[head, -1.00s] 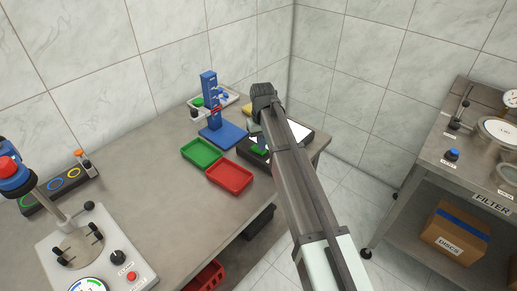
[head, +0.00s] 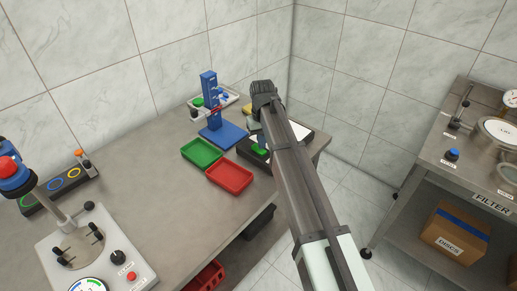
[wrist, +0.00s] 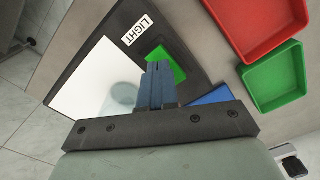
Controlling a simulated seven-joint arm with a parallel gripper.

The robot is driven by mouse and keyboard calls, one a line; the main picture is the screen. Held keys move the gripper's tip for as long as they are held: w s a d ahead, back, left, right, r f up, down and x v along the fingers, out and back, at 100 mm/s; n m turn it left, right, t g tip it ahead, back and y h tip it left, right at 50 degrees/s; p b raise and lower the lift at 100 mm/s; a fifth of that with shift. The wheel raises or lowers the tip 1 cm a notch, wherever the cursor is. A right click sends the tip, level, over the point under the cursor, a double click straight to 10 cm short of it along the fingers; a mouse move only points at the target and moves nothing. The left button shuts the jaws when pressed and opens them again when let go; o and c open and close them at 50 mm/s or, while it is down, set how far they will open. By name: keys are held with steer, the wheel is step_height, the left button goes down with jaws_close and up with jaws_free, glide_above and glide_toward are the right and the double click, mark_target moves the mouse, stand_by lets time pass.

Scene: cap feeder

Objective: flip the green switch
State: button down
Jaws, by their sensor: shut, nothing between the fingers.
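The green switch (wrist: 167,66) sits on a dark panel beside the word LIGHT (wrist: 139,30) in the wrist view. It also shows in the head view (head: 259,150), small and partly covered by my arm. My gripper (wrist: 158,68) is shut and empty. In the wrist view its fingertips overlap the near part of the switch. I cannot tell whether they touch it. In the head view my fingers are hidden behind my arm and wrist.
A white lit plate (wrist: 95,80) lies on the same panel. A red tray (head: 230,177) and a green tray (head: 202,152) stand on the bench, with a blue stand (head: 211,115) behind them. The bench's right edge is close by.

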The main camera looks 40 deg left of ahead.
mark_target(262, 151)
step_height(262, 151, up, 5)
steer(key=shift+r, duration=0.2)
stand_by(0.6)
steer(key=shift+d, duration=0.1)
